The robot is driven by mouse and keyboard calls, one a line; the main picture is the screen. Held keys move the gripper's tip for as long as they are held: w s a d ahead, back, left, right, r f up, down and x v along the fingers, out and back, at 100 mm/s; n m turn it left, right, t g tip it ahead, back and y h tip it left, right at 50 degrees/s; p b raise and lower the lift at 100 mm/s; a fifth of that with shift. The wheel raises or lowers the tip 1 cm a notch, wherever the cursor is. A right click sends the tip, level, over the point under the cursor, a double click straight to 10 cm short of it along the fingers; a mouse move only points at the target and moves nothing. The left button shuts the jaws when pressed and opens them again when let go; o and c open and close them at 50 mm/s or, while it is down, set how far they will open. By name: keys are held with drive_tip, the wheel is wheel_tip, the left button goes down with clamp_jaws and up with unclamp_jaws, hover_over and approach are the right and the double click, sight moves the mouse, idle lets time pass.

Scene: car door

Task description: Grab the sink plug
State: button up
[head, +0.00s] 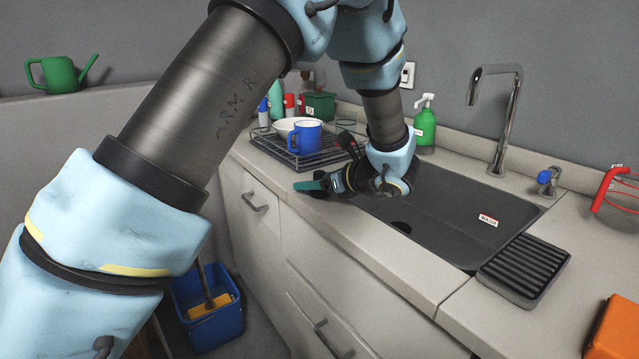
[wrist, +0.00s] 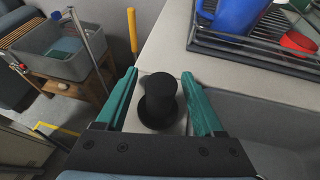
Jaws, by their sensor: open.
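The sink plug (wrist: 158,103), a black piece with a round knob and a wider base, stands on the pale counter near its front edge in the wrist view. My gripper (wrist: 160,75) is open, with one teal finger on each side of the plug. Gaps show between the plug and both fingers. In the head view my gripper (head: 308,185) is low over the counter's front edge, left of the dark sink (head: 455,228). I cannot make out the plug there; my gripper and wrist seem to hide it.
A dish rack (head: 275,148) with a blue mug (head: 304,137) and white bowl stands behind my gripper. A tall faucet (head: 503,110) and green soap bottle (head: 425,128) stand behind the sink. A blue bucket (head: 207,310) is on the floor below.

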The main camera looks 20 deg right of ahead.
drive_tip(key=shift+w+a+f, duration=0.2)
drive_tip(key=shift+w+a, duration=0.05)
drive_tip(key=shift+w, duration=0.25)
drive_tip(key=shift+c, duration=0.3)
clamp_jaws()
